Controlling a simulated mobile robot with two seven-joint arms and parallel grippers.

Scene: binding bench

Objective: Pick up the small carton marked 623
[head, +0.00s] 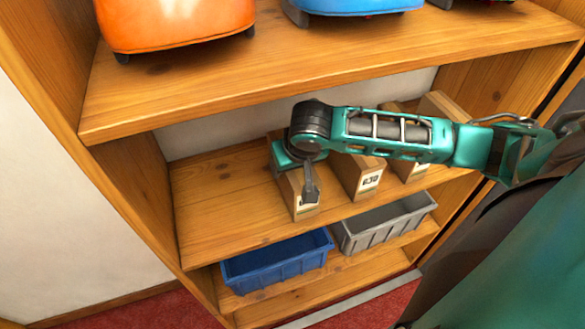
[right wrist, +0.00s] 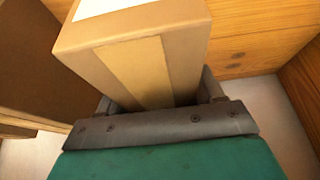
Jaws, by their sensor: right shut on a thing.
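A small brown carton (head: 291,192) stands at the left of the carton row on the middle shelf. My right gripper (head: 304,184) reaches in from above and is shut on it. One finger covers part of its white label, so I cannot read the number. In the right wrist view the carton (right wrist: 140,65) sits between the jaws, with a pale strip along one side and a white patch on its end. My left gripper is not in view.
A carton marked 630 (head: 357,178) stands right of the held one, with further cartons (head: 442,103) beyond. The wooden upper shelf (head: 330,75) overhangs close above. A blue bin (head: 278,266) and a grey bin (head: 385,228) sit below. The middle shelf's left end (head: 215,200) is clear.

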